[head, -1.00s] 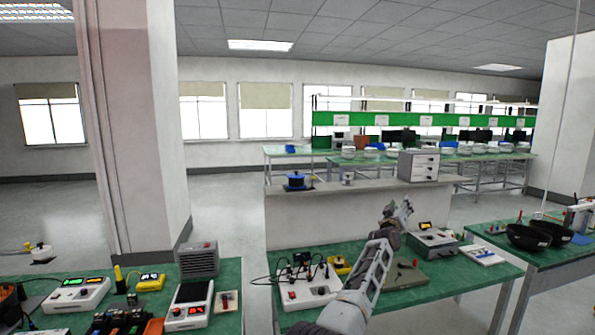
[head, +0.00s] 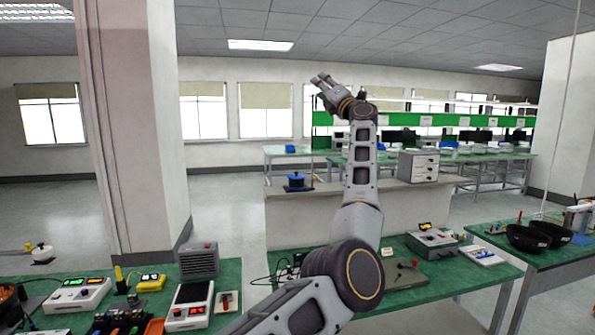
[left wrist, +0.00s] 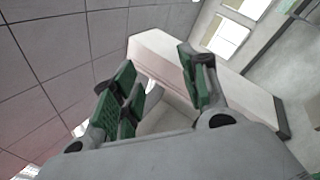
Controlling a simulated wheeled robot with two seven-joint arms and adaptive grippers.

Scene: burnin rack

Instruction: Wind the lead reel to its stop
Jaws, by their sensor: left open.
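A blue drum-shaped thing on a dark base, which looks like the lead reel (head: 297,180), stands on the grey ledge (head: 400,194) behind the middle bench. It is small in the head view, and I cannot make out its crank or stop. My left gripper (head: 321,80) is raised high, above and slightly right of the reel in the picture, well apart from it. It also shows in the left wrist view (left wrist: 155,70), open and empty, with green pads. That view holds the ceiling, pillar and windows, not the reel. My right gripper is out of view.
The middle green bench (head: 445,284) carries a grey box instrument (head: 432,243); my left arm covers part of this bench. A grey drawer unit (head: 418,167) stands on the ledge's right. The left bench is crowded with instruments. Black bowls (head: 529,238) sit at right. A pillar (head: 140,130) rises at left.

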